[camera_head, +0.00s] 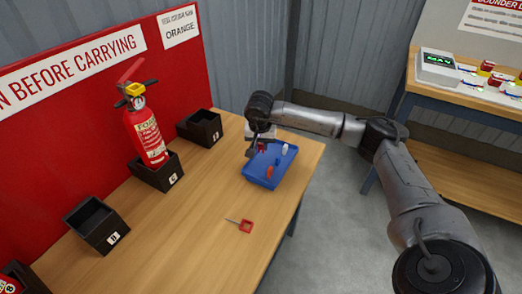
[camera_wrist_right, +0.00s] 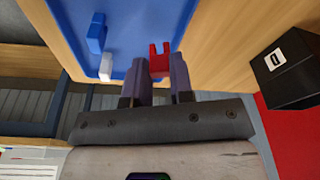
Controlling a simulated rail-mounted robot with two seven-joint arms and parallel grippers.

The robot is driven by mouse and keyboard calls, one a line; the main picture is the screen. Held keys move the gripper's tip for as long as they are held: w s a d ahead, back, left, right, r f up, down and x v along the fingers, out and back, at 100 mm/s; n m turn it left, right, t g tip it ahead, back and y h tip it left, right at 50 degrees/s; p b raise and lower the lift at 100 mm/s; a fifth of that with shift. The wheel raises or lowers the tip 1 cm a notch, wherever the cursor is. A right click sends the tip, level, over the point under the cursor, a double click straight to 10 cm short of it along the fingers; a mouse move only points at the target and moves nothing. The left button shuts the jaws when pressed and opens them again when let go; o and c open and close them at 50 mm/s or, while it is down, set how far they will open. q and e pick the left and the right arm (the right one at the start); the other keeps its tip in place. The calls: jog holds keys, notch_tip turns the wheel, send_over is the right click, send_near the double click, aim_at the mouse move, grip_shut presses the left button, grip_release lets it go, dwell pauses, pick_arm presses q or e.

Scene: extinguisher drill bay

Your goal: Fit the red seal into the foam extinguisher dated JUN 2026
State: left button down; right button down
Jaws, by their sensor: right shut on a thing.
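My right gripper (camera_head: 259,147) is low over the blue tray (camera_head: 252,181), at its far left end. In the right wrist view its fingers (camera_wrist_right: 160,75) are shut on a small red seal (camera_wrist_right: 158,56); the seal also shows in the head view (camera_head: 262,147). I cannot tell whether the seal touches the tray. A red extinguisher (camera_head: 147,132) with a cream label and yellow collar stands upright in a black box (camera_head: 146,175) left of the tray. "FOAM" seems legible on its label, but its date is too small to read. My left gripper is out of view.
The tray also holds a white piece (camera_head: 284,150) and an orange-red piece (camera_head: 269,172). A blue piece (camera_wrist_right: 97,32) shows in the wrist view. A red-tabbed pin (camera_head: 245,226) lies on the bench. Black boxes (camera_head: 205,137) (camera_head: 104,238) flank the extinguisher. The right front bench is clear.

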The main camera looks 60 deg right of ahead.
aim_at(261, 148)
notch_tip(261, 148, down, 2)
jog(key=shift+f+b, duration=0.2)
jog(key=shift+b, duration=0.15)
jog(key=c, duration=1.5)
grip_release()
jog(key=shift+f, duration=0.1)
jog(key=o, duration=0.5)
